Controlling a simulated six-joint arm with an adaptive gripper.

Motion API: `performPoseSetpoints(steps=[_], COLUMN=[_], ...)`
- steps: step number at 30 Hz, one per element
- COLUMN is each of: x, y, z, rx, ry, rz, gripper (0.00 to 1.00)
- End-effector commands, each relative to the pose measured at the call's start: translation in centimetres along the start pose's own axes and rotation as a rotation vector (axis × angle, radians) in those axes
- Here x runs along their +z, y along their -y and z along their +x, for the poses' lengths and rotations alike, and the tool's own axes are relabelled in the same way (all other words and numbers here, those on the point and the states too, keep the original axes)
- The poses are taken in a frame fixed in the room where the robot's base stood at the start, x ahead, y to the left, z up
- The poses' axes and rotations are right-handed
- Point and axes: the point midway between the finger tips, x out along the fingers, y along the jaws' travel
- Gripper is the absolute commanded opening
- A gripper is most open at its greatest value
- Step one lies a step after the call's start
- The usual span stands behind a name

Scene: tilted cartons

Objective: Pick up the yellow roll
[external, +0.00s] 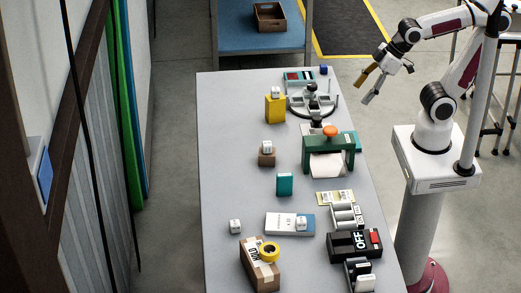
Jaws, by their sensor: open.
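The yellow roll (269,249) lies on top of a brown carton (260,268) at the near end of the table. It looks like a ring of tape with a dark centre. My gripper (369,87) is at the upper right, above and beyond the right edge of the table. Its two fingers are apart and nothing shows between them. My gripper is far from the roll, toward the back of the scene.
On the grey table (235,165) stand a yellow box (275,110), a green press-like device (329,146), a teal box (285,185), a blue-white box (288,224) and a black OFF box (355,245). A small white cube (235,227) sits near the carton. The table's left strip is mostly clear.

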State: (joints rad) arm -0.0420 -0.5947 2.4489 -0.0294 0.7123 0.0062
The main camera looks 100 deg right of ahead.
Motion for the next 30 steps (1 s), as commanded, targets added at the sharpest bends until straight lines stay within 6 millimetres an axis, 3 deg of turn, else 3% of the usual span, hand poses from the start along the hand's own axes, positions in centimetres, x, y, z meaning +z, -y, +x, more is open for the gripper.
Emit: performPoseSetpoints(steps=[15, 30], x=[-10.2, -17.8], y=[2.9, 8.3], z=[6.6, 13.9], rx=[-0.032, -0.098], ry=[-0.153, -0.304], rz=[-0.103, -0.202], gripper=[0.60, 0.60])
